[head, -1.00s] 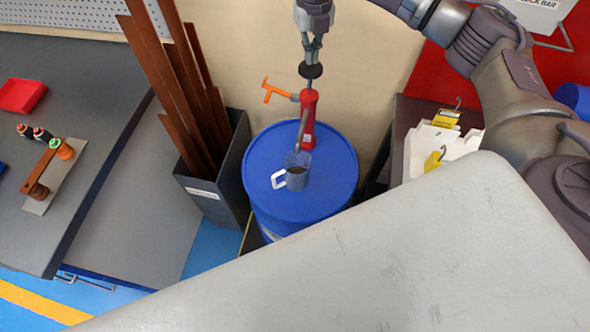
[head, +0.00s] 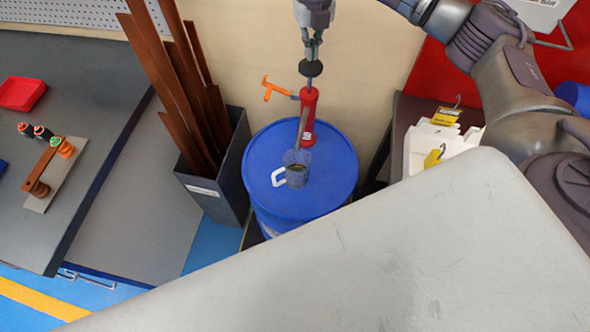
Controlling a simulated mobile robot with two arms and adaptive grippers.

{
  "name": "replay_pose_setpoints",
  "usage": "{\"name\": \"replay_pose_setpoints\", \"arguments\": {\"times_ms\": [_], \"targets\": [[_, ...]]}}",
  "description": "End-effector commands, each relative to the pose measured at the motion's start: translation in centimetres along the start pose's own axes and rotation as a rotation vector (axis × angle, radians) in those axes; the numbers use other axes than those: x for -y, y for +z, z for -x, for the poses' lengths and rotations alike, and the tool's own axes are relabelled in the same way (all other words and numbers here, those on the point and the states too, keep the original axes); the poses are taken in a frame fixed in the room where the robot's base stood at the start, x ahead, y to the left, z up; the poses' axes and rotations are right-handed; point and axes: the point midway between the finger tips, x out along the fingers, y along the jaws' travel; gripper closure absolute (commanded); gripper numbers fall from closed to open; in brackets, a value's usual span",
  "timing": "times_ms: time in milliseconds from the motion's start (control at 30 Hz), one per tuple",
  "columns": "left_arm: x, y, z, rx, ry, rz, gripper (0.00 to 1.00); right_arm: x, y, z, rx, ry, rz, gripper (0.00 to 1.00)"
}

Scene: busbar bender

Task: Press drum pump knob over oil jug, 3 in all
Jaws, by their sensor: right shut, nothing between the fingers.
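The blue drum (head: 335,183) stands against the wall with a red hand pump (head: 308,125) on its top. The pump's black knob (head: 310,68) is at its upper end. An orange handle (head: 275,89) sticks out to the left of the pump. The spout runs down toward the oil jug (head: 297,172), a small see-through jug with a white handle on the drum lid, with something dark in it. My right gripper (head: 311,52) is shut and points down right above the knob; it seems to touch it. My left gripper is not in view.
A dark bin (head: 222,175) with long copper bars stands left of the drum. A grey bench (head: 85,110) with a red tray (head: 21,94) is further left. A white box (head: 437,143) with yellow tags sits on the right. A large pale surface covers the lower right.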

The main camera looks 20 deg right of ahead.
Motion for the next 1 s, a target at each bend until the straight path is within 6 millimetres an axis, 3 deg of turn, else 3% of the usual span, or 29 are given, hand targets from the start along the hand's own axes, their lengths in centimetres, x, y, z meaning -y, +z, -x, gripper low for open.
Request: {"name": "replay_pose_setpoints", "arguments": {"times_ms": [1000], "targets": [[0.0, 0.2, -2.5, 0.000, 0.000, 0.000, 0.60, 0.0, -0.1, -3.9, -0.003, -0.001, 0.001, 1.00]]}}
